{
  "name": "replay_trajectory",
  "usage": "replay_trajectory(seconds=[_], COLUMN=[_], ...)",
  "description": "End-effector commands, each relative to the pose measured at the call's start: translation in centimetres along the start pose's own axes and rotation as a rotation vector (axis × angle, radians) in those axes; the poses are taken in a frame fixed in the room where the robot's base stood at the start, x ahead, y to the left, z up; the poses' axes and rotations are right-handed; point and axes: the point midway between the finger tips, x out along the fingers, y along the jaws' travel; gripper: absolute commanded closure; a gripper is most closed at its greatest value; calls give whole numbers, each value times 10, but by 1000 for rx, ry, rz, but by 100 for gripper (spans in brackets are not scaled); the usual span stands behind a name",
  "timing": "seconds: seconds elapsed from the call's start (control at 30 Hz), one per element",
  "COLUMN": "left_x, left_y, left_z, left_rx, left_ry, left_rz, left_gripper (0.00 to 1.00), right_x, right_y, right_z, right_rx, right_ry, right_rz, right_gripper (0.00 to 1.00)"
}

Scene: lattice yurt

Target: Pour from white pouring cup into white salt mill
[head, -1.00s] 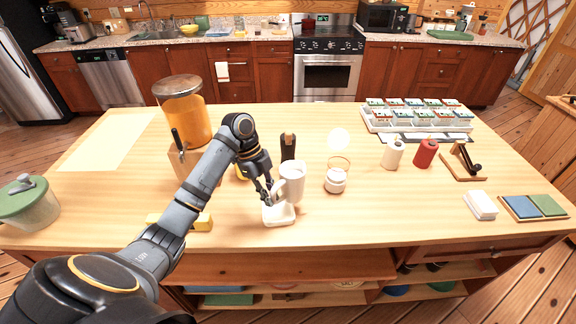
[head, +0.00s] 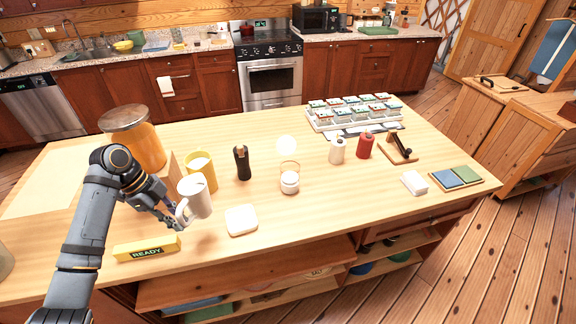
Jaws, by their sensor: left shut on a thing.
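The white pouring cup (head: 200,199) is held by its handle in my left gripper (head: 178,218), which is shut on it. The cup looks nearly upright with a slight lean and seems clear of the table. Its inside cannot be made out. The white salt mill (head: 290,184) stands upright to the right, apart from the cup. It has a white lower body and a clear upper part with a gold rim, and a pale round shape (head: 286,148) shows behind or above it. My right gripper is not in view.
A white square pad (head: 241,220) lies right of the cup. A yellow container (head: 205,178) stands behind it, and a dark mill (head: 242,163) between cup and salt mill. A yellow READY block (head: 147,248) is near the front edge. White (head: 337,151) and red (head: 365,146) bottles stand right.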

Motion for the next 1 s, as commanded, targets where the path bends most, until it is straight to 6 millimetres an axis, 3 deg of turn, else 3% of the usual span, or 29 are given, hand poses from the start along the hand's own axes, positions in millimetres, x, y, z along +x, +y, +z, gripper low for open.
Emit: replay_trajectory(seconds=[0.47,0.57,0.77,1.0], left_x=[2,18,65,62], left_y=[0,0,0,0], left_z=[1,7,27,26], left_rx=[1,1,1,1], left_ry=[0,0,0,0], left_rz=[-1,-1,-1,-1], left_gripper=[100,100,100,100], right_x=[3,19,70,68], right_y=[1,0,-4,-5], right_z=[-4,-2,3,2], right_rx=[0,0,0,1], right_ry=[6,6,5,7], right_rz=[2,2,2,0], right_gripper=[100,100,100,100])
